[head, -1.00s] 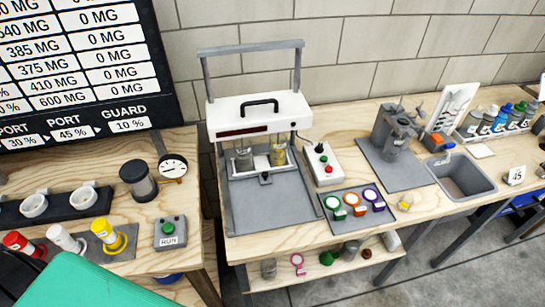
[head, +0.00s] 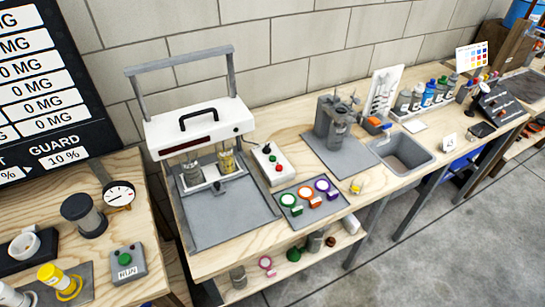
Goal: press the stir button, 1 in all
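No button in view carries a readable stir label. A white control box (head: 272,163) with a black knob, a green button (head: 271,158) and a red button (head: 278,168) sits on the bench, right of a white-headed machine (head: 201,127). Two small jars, one grey (head: 191,173) and one yellow (head: 227,162), stand under the machine's head. A grey box marked RUN (head: 125,265) with a green button stands on the left bench. Neither of my grippers shows in the head view.
Coloured rings (head: 305,194) lie on a grey mat in front of the control box. Further right are a grey device (head: 337,122), a sink (head: 402,152), several bottles (head: 429,94) and a dark sloped panel (head: 497,106). The floor at right is clear.

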